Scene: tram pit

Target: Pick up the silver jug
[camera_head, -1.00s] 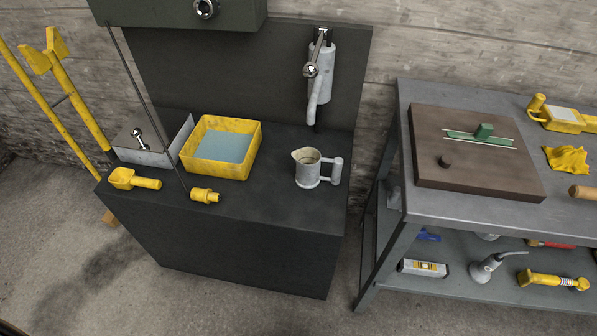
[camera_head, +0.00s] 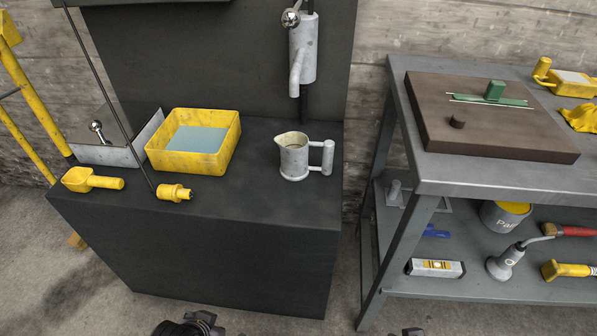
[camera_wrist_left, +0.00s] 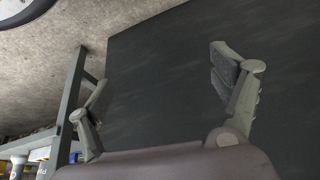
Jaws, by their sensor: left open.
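The silver jug (camera_head: 295,158) stands upright on the dark cabinet top (camera_head: 250,215), its handle to the right, in the head view. Its open mouth shows; it is under the grey dispenser's spout but a little in front. My left gripper (camera_wrist_left: 158,88) is open and empty in the left wrist view, with the dark cabinet side behind its fingers. The jug is not visible in that view. Dark gripper parts (camera_head: 190,325) show at the bottom edge of the head view, well below and apart from the jug. A small dark tip at the lower right edge is too cut off to judge.
A yellow tub (camera_head: 165,158), a yellow scoop (camera_head: 90,181) and a yellow fitting (camera_head: 175,193) are left of the jug. A thin dark rod (camera_head: 110,90) slants down. A grey workbench (camera_head: 440,180) stands right, past a narrow gap. Cabinet top around the jug is clear.

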